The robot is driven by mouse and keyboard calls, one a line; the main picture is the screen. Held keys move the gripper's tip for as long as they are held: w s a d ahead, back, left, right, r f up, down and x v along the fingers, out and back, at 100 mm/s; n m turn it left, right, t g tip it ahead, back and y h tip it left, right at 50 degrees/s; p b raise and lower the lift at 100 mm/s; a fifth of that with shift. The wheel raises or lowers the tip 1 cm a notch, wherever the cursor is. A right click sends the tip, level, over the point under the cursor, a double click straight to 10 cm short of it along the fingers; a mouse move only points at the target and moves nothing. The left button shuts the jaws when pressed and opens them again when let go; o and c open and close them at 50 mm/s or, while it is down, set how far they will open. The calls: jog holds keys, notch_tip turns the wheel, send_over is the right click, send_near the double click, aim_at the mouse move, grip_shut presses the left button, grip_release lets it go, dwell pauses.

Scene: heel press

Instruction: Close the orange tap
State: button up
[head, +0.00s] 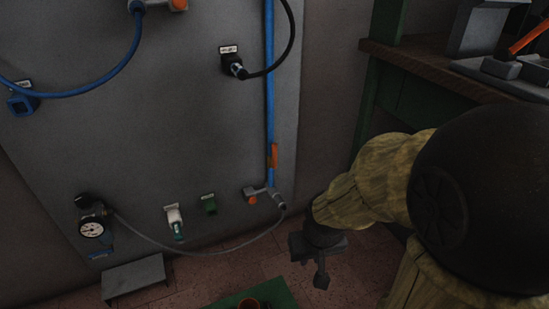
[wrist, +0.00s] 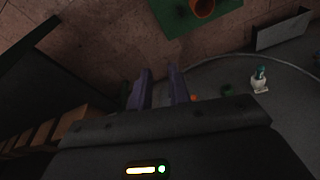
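The orange tap handle (head: 274,155) is on the vertical blue pipe (head: 269,90) at the right of the grey wall panel, in the head view. The handle looks upright, in line with the pipe. Below it is a pipe fitting with an orange knob (head: 252,200). My gripper (head: 318,264) is below and to the right of the handle, apart from it, pointing down. In the wrist view its two fingers (wrist: 160,78) are apart with nothing between them. A small orange spot (wrist: 194,98) shows beside the right finger; I cannot tell which part it is.
A gauge (head: 91,228), a white and teal fitting (head: 174,222) and a green block (head: 209,204) sit low on the panel (head: 190,110). A green mat with an orange pot (wrist: 202,7) lies on the floor. A wooden shelf (head: 420,62) stands right.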

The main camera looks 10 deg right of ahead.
jog(key=shift+r+p, duration=0.4)
jog(key=shift+r, duration=0.1)
grip_shut()
jog(key=w+p+v, duration=0.2)
jog(key=p+v, duration=0.9)
jog(key=shift+w+r, duration=0.25)
jog(key=shift+r, duration=0.15)
jog(key=shift+f, duration=0.1)
